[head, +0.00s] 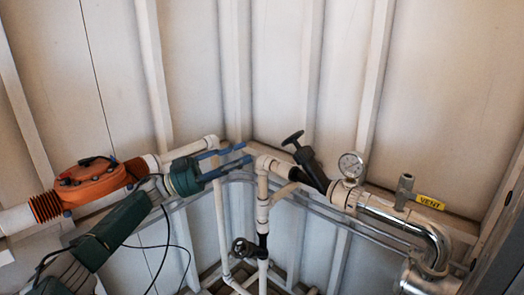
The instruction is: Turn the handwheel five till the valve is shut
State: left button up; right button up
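Two dark handwheels show in the head view; no number is readable on either. The upper handwheel (293,138) sits on a tilted black valve body (312,170) that joins the right-hand pipe. The lower handwheel (240,247) sits on the vertical pipe at the bottom centre. My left gripper (247,154) has a green body and two blue fingers. The fingers are apart with nothing visibly held between them. They point right, to the left of the upper handwheel and above the lower one, apart from both in the picture. My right gripper is not in view.
White pipes meet near the corner, close by my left fingers in the picture. A round gauge (350,164), a grey tee valve (404,190) and a yellow VENT tag (431,203) are on the right. An orange ribbed fitting (90,182) is on the left. Open space lies before the upper wall.

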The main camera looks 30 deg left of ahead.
pick_arm(q)
notch_tip(320, 180, up, 8)
jog(key=w+d+n+t+y+p, duration=0.2)
jog(key=w+n+y+p, duration=0.1)
jog(key=y+p, duration=0.2)
jog(key=n+g+y+p, duration=0.3)
jog(key=n+y+p, duration=0.3)
jog(key=y+p, duration=0.25)
send_near(288, 142)
jog(key=p+x, duration=0.3)
jog(key=x, duration=0.6)
jog(key=shift+w, duration=0.2)
jog(key=shift+w+f+p, duration=0.2)
jog(key=shift+w+p, duration=0.1)
jog(key=shift+w, duration=0.15)
grip_shut()
